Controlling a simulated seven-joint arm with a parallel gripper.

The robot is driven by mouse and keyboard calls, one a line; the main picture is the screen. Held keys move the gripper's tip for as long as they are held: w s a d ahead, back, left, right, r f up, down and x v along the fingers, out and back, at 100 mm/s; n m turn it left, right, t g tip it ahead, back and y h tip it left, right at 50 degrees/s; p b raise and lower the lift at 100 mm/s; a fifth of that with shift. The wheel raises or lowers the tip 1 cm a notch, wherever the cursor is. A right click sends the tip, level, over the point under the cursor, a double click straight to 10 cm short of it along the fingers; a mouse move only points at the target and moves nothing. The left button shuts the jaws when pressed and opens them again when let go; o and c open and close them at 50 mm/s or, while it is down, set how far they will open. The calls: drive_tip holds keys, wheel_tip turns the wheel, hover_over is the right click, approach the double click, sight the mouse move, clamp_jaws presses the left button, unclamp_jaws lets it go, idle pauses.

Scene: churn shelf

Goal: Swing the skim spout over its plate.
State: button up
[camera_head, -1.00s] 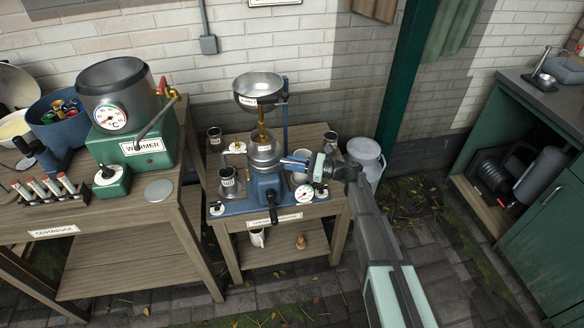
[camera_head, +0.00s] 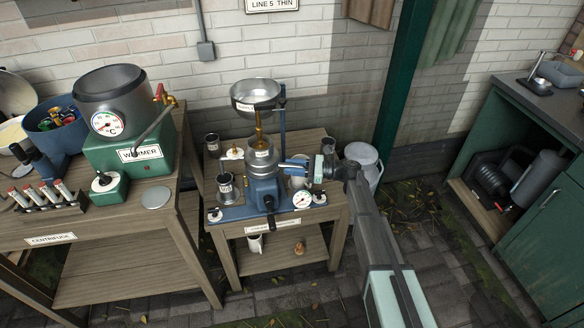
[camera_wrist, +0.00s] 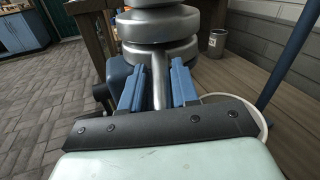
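The separator (camera_head: 262,172) stands on a blue base on the small wooden table, with a steel bowl (camera_head: 256,95) above it. My gripper (camera_head: 291,166) is at the separator's right side. In the wrist view, its two blue fingers (camera_wrist: 157,78) stand apart on either side of a silver spout tube (camera_wrist: 158,82). Narrow gaps show beside the tube, so the fingers look open around it. I cannot read a skim label on this spout. The spout's tip is hidden.
A metal cup (camera_head: 299,181) stands partly behind my gripper. A dial gauge (camera_head: 302,200) is at front right.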

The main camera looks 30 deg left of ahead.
drive_tip(key=v, duration=1.3)
drive_tip(key=shift+w+d, duration=0.2)
